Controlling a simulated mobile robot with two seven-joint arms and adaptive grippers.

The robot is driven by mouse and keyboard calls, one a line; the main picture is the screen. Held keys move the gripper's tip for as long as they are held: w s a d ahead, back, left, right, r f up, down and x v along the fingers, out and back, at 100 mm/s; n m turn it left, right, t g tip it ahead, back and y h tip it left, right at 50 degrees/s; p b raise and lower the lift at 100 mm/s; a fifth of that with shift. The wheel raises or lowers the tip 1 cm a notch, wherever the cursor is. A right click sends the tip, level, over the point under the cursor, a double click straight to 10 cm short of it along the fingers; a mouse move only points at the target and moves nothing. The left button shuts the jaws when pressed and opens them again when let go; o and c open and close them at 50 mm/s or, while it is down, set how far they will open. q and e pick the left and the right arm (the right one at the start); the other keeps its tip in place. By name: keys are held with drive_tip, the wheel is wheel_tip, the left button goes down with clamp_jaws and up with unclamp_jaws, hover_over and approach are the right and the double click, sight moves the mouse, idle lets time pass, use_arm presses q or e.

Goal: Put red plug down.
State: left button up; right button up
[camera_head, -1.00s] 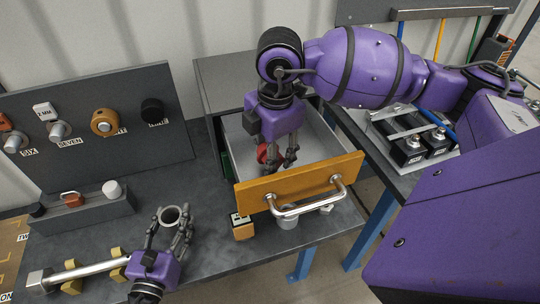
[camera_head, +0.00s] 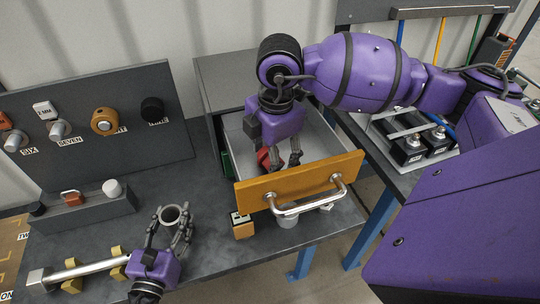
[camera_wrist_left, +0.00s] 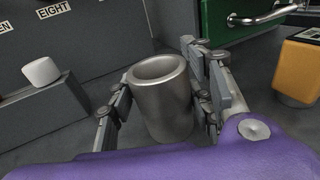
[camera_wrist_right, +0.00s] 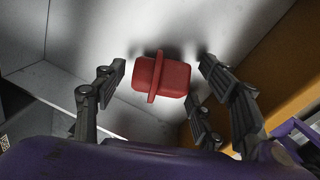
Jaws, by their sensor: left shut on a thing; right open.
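The red plug (camera_head: 264,158) is inside the open drawer, partly hidden by my right gripper in the head view. In the right wrist view the red plug (camera_wrist_right: 162,76) appears to lie on the pale drawer floor, with a raised bar across it. My right gripper (camera_head: 281,163) reaches down into the drawer. Its fingers are spread open on both sides of the plug, with gaps between them and it. My left gripper (camera_head: 172,226) is shut on a hollow grey metal cylinder (camera_wrist_left: 163,95), which stands upright between its fingers over the bench.
The drawer has an orange front (camera_head: 300,180) with a metal handle (camera_head: 308,200). A panel (camera_head: 95,125) with labelled couplers stands at the back left. A grey block (camera_head: 85,212) holds a small red piece and a white one. An orange-and-white item (camera_head: 243,227) sits left of the handle.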

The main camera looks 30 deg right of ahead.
use_arm(q)
drive_tip(key=shift+s+f, duration=0.2)
drive_tip(key=shift+f, duration=0.25)
use_arm(e)
wheel_tip(320, 180, up, 12)
drive_tip(key=s, duration=0.1)
drive_tip(key=shift+s, duration=0.15)
drive_tip(key=shift+f, duration=0.1)
use_arm(q)
drive_tip(key=o, duration=1.3)
drive_tip(key=shift+o, duration=1.4)
drive_tip(key=shift+r, duration=0.1)
drive_tip(key=shift+o, duration=0.5)
drive_tip(key=shift+w+r, duration=0.15)
drive_tip(key=v, duration=1.2)
